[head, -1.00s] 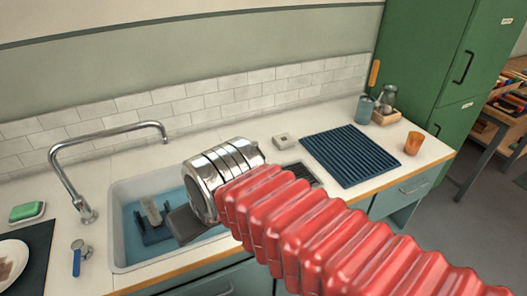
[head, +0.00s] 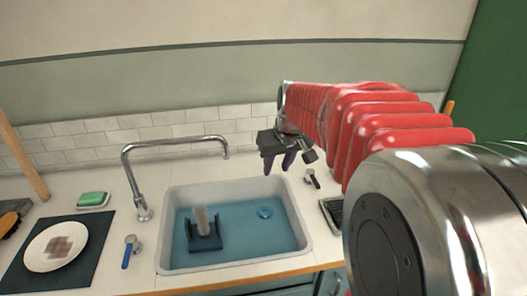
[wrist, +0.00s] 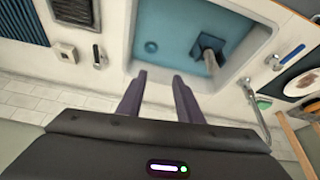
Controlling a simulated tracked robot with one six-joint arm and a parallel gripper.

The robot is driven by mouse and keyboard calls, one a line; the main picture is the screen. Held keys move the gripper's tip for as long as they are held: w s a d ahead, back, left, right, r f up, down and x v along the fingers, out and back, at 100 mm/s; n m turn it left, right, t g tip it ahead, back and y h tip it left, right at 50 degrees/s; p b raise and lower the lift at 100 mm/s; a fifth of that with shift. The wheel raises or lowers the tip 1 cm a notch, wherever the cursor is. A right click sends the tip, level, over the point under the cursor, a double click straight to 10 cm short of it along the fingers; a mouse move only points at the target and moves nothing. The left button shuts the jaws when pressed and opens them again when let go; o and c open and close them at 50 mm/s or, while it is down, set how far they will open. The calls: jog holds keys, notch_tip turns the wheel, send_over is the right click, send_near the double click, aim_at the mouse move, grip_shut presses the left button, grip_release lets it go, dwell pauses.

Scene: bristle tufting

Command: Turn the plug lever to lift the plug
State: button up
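A small lever with a dark handle on a metal base (head: 311,178) stands on the counter right of the sink (head: 307,235). It also shows in the wrist view (wrist: 98,57), left of my fingers. I take it for the plug lever. The round blue plug (head: 264,212) lies on the sink floor under blue water; it also shows in the wrist view (wrist: 151,46). Whether it is seated cannot be told. My gripper (head: 279,169) is open and empty, with purple fingers apart, above the sink's back right edge. It touches nothing.
A blue-handled lever (head: 131,250) and a curved faucet (head: 143,209) stand left of the sink. A dark blue holder with a light upright piece (head: 205,235) stands in the water. A plate (head: 57,247) and a green sponge (head: 92,199) are further left.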

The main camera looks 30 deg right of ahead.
jog(key=w+d+f+m, duration=0.1)
jog(key=w+d+f, duration=0.2)
jog(key=d, duration=0.4)
jog(key=w+d+f, duration=0.2)
jog(key=w+d, duration=0.1)
jog(key=d, duration=0.3)
send_near(317, 183)
jog(key=w+v, duration=0.1)
jog(key=v, duration=0.5)
jog(key=shift+a+r+m+g, duration=0.1)
jog(key=shift+a+m+g, duration=0.15)
jog(key=shift+m+g, duration=0.05)
jog(key=x, duration=1.3)
jog(key=shift+w+d+f, duration=0.15)
jog(key=shift+d+f, duration=0.1)
jog(key=shift+f, duration=0.1)
jog(key=shift+c, duration=0.4)
grip_shut()
